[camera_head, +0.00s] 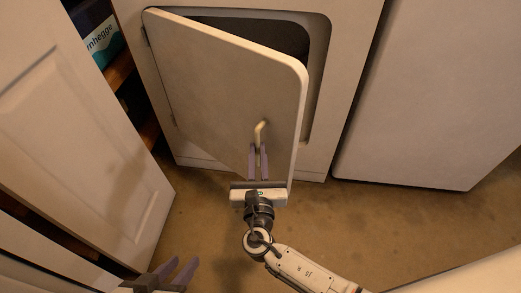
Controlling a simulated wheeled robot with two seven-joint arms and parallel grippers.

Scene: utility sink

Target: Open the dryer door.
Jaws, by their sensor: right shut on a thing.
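The dryer (318,130) is a white front-loading machine at the top centre. Its door (220,85) is hinged on the left and stands partly open, with the dark drum opening (270,35) showing behind its top and right edge. A small pale handle (260,130) stands out from the door's lower right part. My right gripper (258,148) is shut on the handle, with its purple fingers side by side at the handle's lower end. My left gripper (180,270) is at the bottom left, away from the dryer, with its two fingers spread apart and nothing between them.
A white panelled door (75,130) stands close on the left, near my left gripper. Shelves with a dark box (100,35) show behind it. A white appliance (440,90) stands to the right of the dryer. The brown floor (400,225) in front is clear.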

